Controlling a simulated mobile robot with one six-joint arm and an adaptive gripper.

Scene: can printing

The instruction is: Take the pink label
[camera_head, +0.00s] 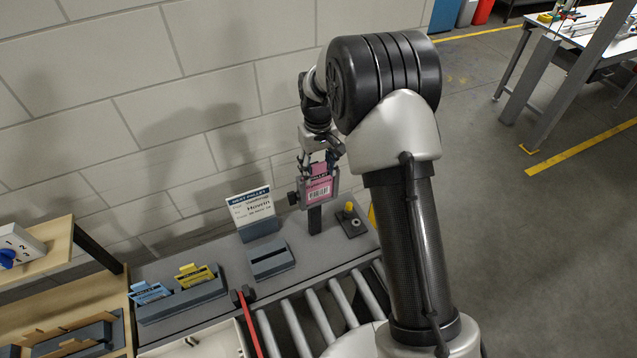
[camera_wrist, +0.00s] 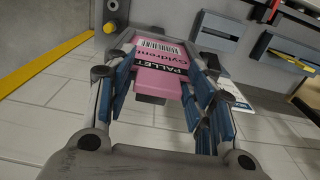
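The pink label (camera_head: 318,189) stands upright in a grey holder (camera_head: 304,200) on a dark post beside the wall. It bears a black PALLET band, a name and a barcode, with a tab at its top edge. My gripper (camera_head: 320,167) is just above the holder, pointing down at the label. In the wrist view the pink label (camera_wrist: 160,62) shows between the fingers of my gripper (camera_wrist: 160,92). The blue-padded fingers stand apart, one on each side of the tab, with gaps visible. The fingertips are partly hidden in the head view.
A rack (camera_head: 181,300) with blue and yellow labels stands at the left. An empty slotted block (camera_head: 271,261) and a NEXT PALLET sign (camera_head: 251,208) are closer to the post. A small plate with a yellow knob (camera_head: 349,208) is to its right. Rollers (camera_head: 320,316) run in front.

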